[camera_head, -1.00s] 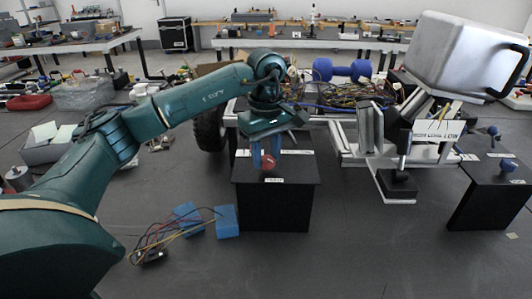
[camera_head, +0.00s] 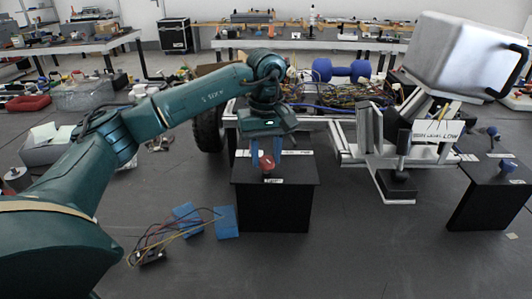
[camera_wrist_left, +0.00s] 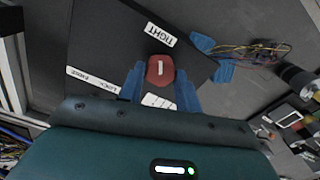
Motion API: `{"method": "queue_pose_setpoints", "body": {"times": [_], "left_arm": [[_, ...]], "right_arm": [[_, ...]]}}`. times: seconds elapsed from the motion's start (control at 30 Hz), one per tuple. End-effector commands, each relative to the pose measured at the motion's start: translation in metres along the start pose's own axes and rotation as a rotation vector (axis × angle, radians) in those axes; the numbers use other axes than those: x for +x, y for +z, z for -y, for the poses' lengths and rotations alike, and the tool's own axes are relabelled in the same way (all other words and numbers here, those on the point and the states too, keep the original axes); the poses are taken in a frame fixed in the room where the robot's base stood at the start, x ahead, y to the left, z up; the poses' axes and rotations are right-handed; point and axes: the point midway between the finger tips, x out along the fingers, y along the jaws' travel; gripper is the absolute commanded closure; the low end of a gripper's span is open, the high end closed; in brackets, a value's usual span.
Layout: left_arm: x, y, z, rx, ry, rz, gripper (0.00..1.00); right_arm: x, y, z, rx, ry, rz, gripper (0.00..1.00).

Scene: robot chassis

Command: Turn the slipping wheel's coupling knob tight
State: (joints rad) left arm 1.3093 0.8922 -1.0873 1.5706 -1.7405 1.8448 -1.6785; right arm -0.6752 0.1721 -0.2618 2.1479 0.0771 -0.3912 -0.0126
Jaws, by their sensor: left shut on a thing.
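The red coupling knob (camera_head: 267,164) sits on the top of a black box (camera_head: 272,208) in the middle of the head view. In the left wrist view the knob (camera_wrist_left: 160,71) has a white line that points roughly toward the "TIGHT" label (camera_wrist_left: 161,32). My left gripper (camera_head: 266,154) comes down from above with its blue fingers on both sides of the knob, shut on it. The fingers also show in the left wrist view (camera_wrist_left: 160,84). A "LOCK FIRST" label (camera_wrist_left: 93,79) lies to the left there; another label below the knob is partly hidden. My right gripper is not in view.
A second black box (camera_head: 488,205) with blue knobs (camera_head: 508,166) stands at the right. A metal frame with a silver case (camera_head: 462,60) and a "LOW" sign stands between. Behind lie cables and a blue dumbbell (camera_head: 340,70). Blue blocks (camera_head: 226,221) with wires lie on the floor at left.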

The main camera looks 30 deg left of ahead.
Motion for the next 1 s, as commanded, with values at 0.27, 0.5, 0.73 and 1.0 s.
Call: {"method": "queue_pose_setpoints", "body": {"times": [0.27, 0.5, 0.73, 1.0], "left_arm": [[0.000, 0.001, 0.000, 0.000, 0.001, 0.001, 0.55], [0.000, 0.000, 0.000, -0.001, 0.000, 0.001, 0.45], [-0.007, 0.000, -0.001, -0.001, 0.002, -0.001, 0.45], [-0.059, 0.000, -0.001, 0.000, 0.005, -0.003, 0.45]], "right_arm": [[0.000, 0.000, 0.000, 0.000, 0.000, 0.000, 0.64], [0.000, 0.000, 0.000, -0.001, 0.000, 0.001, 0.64], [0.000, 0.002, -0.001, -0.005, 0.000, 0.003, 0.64], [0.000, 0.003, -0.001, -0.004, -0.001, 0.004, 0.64]]}}
